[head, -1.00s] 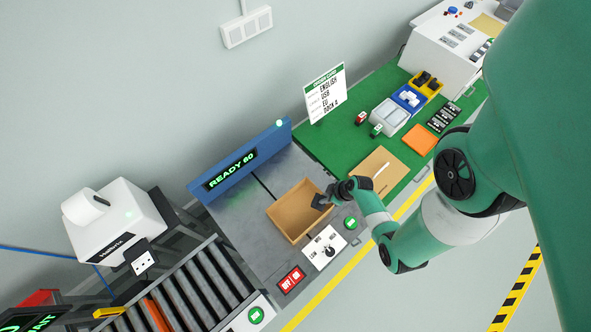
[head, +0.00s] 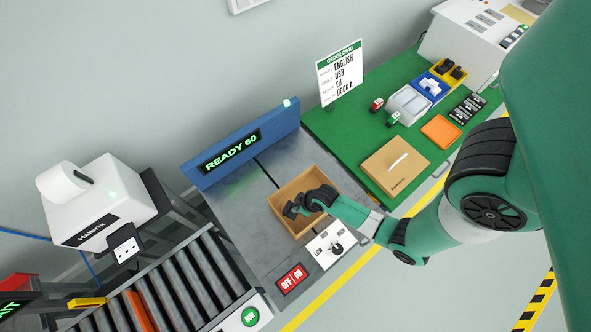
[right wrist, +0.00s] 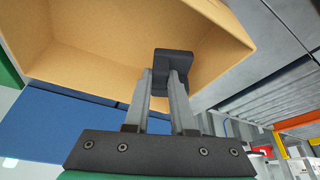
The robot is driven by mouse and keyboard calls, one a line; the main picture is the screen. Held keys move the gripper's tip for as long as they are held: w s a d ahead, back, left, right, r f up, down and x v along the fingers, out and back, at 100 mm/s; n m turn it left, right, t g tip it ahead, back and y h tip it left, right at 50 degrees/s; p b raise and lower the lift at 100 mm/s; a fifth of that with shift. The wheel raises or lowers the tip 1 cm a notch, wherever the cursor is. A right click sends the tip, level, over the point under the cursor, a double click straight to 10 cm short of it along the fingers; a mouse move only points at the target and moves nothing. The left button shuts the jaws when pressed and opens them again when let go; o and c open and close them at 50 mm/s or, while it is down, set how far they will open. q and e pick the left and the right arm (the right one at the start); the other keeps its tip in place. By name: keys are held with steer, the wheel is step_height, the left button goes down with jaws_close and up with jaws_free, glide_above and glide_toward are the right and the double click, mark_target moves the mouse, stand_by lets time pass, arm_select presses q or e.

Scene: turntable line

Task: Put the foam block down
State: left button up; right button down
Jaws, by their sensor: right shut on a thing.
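The foam block (right wrist: 174,62) is a small dark grey piece held between the fingertips of my right gripper (right wrist: 165,85) in the right wrist view. In the head view the block (head: 290,210) is a small dark shape at the tip of my right gripper (head: 300,206), over the open cardboard box (head: 283,197). The box's brown inner walls (right wrist: 105,62) fill the upper part of the right wrist view behind the block. I cannot tell whether the block touches the box. My left gripper is not in view.
A dial panel (head: 331,243) and red OFF/ON switch (head: 291,280) sit in front of the box. A blue READY 60 display (head: 232,155) stands behind. Rollers (head: 190,277) lie left. A green mat (head: 345,145) holds a closed carton (head: 395,167), bins and an orange item.

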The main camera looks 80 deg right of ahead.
steer(key=x, duration=0.1)
steer(key=b+x, duration=0.1)
steer(key=x, duration=0.1)
steer(key=shift+s+a+f+b, duration=0.15)
steer(key=shift+a+b, duration=0.15)
steer(key=shift+a, duration=0.05)
steer(key=shift+f, duration=0.35)
steer(key=shift+f+b, duration=0.5)
steer(key=shift+f, duration=0.1)
steer(key=c, duration=0.8)
jaws_free()
steer(key=shift+o, duration=0.2)
steer(key=shift+r, duration=0.15)
